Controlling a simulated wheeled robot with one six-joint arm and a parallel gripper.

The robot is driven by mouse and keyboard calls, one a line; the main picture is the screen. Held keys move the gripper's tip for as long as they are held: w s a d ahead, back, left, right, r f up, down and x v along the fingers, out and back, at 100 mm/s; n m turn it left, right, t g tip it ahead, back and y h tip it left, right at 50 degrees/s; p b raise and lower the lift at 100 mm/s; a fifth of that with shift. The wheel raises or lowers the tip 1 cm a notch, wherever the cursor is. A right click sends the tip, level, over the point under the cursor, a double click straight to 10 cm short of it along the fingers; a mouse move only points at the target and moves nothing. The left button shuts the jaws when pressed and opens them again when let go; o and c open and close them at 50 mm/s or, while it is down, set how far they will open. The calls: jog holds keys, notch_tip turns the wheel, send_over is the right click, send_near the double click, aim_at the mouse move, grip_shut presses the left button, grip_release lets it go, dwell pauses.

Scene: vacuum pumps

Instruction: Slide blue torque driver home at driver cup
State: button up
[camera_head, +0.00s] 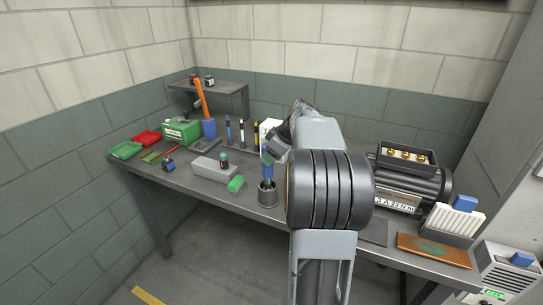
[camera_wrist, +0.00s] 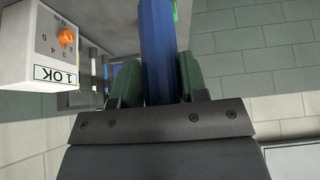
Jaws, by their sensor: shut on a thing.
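The blue torque driver (camera_head: 267,158) is upright in my gripper, over the grey round driver cup (camera_head: 267,195) near the table's front edge. Its lower end shows at the cup's mouth; how deep it sits cannot be told. In the wrist view, the blue driver handle (camera_wrist: 159,35) stands between the two green fingers of my gripper (camera_wrist: 160,85), which is shut on it. My arm hides part of the gripper in the head view. The cup is not clearly visible in the wrist view.
Several slim tools stand behind. A dark pump (camera_head: 412,182) is to the right. In the wrist view, a white box with an orange knob (camera_wrist: 66,38) is at the upper left.

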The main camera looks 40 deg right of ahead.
jog(key=shift+f+b, duration=0.65)
jog(key=shift+f, duration=0.1)
jog(key=shift+f+b, duration=0.35)
jog(key=shift+b, duration=0.05)
dwell(0.4)
jog(key=o, duration=1.3)
jog(key=v, duration=1.4)
jog(key=shift+a, duration=0.1)
jog(key=shift+f, duration=0.1)
